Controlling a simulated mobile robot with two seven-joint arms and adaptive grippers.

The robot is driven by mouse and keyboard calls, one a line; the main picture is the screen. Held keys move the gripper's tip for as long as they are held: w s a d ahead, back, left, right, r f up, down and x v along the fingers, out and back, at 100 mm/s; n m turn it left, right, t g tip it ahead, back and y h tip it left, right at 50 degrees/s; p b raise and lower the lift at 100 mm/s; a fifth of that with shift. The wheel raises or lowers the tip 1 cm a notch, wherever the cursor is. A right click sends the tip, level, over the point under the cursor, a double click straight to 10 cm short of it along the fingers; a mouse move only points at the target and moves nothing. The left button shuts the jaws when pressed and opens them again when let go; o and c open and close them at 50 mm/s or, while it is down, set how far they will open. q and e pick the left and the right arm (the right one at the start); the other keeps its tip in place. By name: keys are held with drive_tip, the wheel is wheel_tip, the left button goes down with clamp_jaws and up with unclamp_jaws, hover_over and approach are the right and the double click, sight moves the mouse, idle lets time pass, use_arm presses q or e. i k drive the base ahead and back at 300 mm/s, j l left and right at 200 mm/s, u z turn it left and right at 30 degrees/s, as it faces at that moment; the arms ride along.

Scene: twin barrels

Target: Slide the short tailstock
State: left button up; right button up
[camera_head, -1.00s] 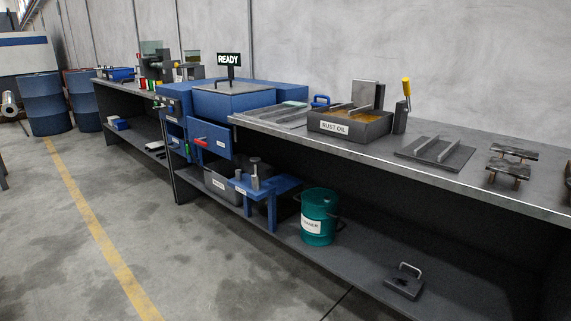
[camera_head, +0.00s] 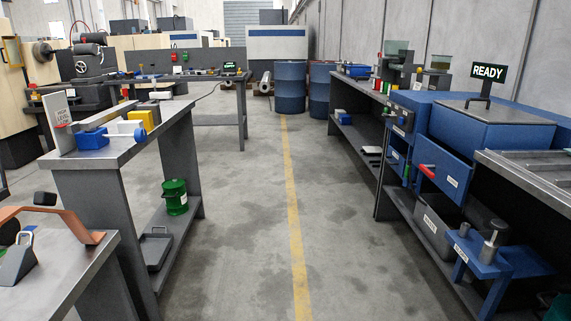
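Neither of my grippers is in view. I cannot pick out a short tailstock for certain. On the left bench (camera_head: 130,150) stand a blue block (camera_head: 93,138), a white cylinder (camera_head: 122,129) lying beside it and a yellow block (camera_head: 142,120).
An open aisle with a yellow floor line (camera_head: 293,200) runs ahead between the benches. Blue barrels (camera_head: 290,87) stand at its far end. On the right are a blue cabinet with a READY sign (camera_head: 488,73) and an open drawer (camera_head: 440,175). A near-left table (camera_head: 60,270) holds an orange bracket.

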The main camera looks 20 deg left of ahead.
sight(87, 52)
drive_tip(key=i+u, duration=0.45)
drive_tip(key=i, duration=1.15)
drive_tip(key=i+l+u, duration=0.15)
drive_tip(key=i, duration=3.35)
drive_tip(key=i+u, duration=0.15)
drive_tip(key=i, duration=0.7)
drive_tip(key=i+l+u, duration=0.15)
drive_tip(key=i, duration=0.7)
drive_tip(key=i+j+u, duration=0.1)
drive_tip(key=i+u, duration=0.15)
drive_tip(key=u, duration=0.15)
drive_tip(key=i+u, duration=0.5)
drive_tip(key=u, duration=0.25)
drive_tip(key=i+l+u, duration=0.1)
drive_tip(key=u, duration=0.25)
drive_tip(key=i+j+u, duration=0.2)
drive_tip(key=i+u, duration=0.6)
drive_tip(key=i+l+u, duration=0.15)
drive_tip(key=i+u, duration=0.2)
drive_tip(key=i, duration=1.95)
drive_tip(key=i+u, duration=0.15)
drive_tip(key=i, duration=1.6)
